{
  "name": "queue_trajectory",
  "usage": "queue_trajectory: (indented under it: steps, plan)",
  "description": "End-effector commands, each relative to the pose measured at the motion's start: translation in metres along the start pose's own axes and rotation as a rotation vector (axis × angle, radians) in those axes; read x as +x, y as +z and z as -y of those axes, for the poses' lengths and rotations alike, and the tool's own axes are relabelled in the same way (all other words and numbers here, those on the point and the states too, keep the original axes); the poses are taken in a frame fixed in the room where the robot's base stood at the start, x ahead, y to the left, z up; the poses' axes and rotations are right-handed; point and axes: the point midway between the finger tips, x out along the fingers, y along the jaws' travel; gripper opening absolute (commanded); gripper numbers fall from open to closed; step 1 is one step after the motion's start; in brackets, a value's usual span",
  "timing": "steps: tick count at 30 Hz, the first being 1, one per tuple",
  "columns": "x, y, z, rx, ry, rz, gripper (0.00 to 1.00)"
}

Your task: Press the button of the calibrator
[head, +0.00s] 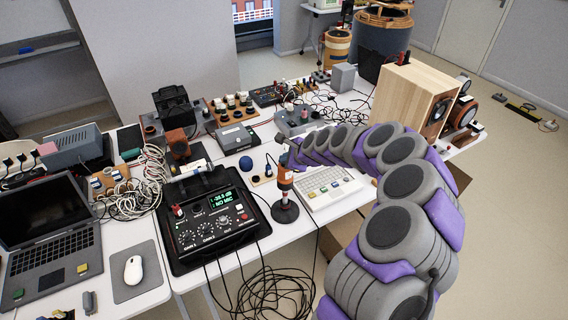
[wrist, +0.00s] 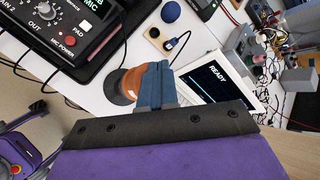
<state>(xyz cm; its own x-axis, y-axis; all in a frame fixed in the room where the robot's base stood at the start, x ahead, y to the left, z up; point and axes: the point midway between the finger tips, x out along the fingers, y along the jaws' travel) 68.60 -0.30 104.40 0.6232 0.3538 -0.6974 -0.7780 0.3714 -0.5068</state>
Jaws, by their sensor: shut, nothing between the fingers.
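An orange and dark upright piece, which looks like the calibrator (head: 285,177), stands on a round black base (head: 285,212) near the front edge of the white table. In the wrist view its orange part (wrist: 130,83) shows partly behind my fingers. My gripper (wrist: 152,72) is shut and empty, its blue fingers close together over the orange part. In the head view my arm reaches in from the right and its end is beside the top of the calibrator. I cannot tell whether the fingers touch it. The button cannot be made out.
A black case with knobs and a lit display (head: 213,215) stands just left. A white keyboard device (head: 328,187) lies right; its screen reads READY in the wrist view (wrist: 217,77). A blue ball (head: 246,163) is behind. Loose cables (head: 270,290) hang at the front.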

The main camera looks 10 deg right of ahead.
Motion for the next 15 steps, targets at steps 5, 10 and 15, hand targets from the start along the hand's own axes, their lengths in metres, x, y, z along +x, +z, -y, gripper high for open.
queue_trajectory:
  steps: [5,10,15]
  plan:
    - [-0.003,0.002,0.002,0.0,0.0,0.0,0.0]
    - [-0.009,0.006,0.006,0.001,0.0,0.0,0.0]
    - [-0.014,0.01,0.01,0.001,0.0,0.0,0.0]
